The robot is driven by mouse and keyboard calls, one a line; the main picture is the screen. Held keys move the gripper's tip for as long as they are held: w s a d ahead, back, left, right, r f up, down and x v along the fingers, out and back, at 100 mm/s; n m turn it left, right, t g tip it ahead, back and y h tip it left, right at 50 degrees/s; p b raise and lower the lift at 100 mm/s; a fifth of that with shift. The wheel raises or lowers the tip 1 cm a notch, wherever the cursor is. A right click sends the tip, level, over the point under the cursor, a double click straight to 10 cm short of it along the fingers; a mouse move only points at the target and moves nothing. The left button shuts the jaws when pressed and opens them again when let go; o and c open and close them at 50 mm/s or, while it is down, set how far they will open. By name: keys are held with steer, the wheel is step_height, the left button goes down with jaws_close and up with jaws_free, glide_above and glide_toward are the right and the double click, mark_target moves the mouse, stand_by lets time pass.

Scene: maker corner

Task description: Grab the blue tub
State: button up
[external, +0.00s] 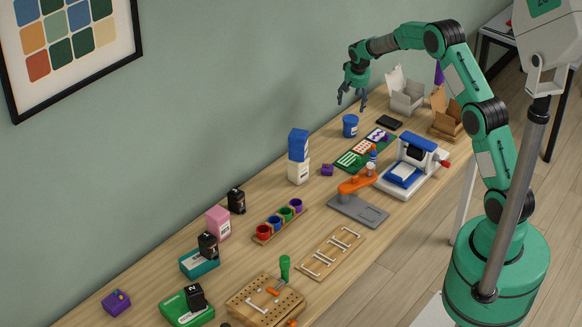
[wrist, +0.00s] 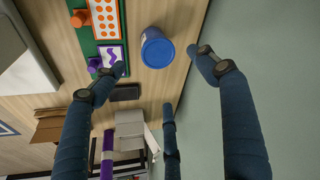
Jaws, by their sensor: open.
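The blue tub (external: 350,126) stands upright near the far end of the workbench, on the wall side. In the wrist view the tub (wrist: 157,48) shows with its blue lid, between and beyond my fingertips. My gripper (external: 354,98) hangs above the bench, over the tub's area and apart from it. In the wrist view my gripper (wrist: 160,70) has its dark fingers spread wide, with nothing between them touching the tub.
A green board with cards (external: 365,150) and a black flat item (external: 389,123) lie close to the tub. Open cardboard boxes (external: 447,115) and a pale box (external: 405,97) stand farther back. A blue and white carton (external: 299,157) stands left of the tub.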

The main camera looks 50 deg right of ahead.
mark_target(351, 119)
steer(key=b+x, duration=0.1)
steer(key=x, duration=0.7)
steer(key=shift+f, duration=0.1)
steer(key=shift+b+x, duration=1)
steer(key=shift+x, duration=1.55)
steer(key=shift+s, duration=0.15)
steer(key=shift+c, duration=0.5)
steer(key=c, duration=1)
steer(key=shift+c, duration=0.2)
steer(key=shift+r+p, duration=1.15)
steer(key=shift+r, duration=3.85)
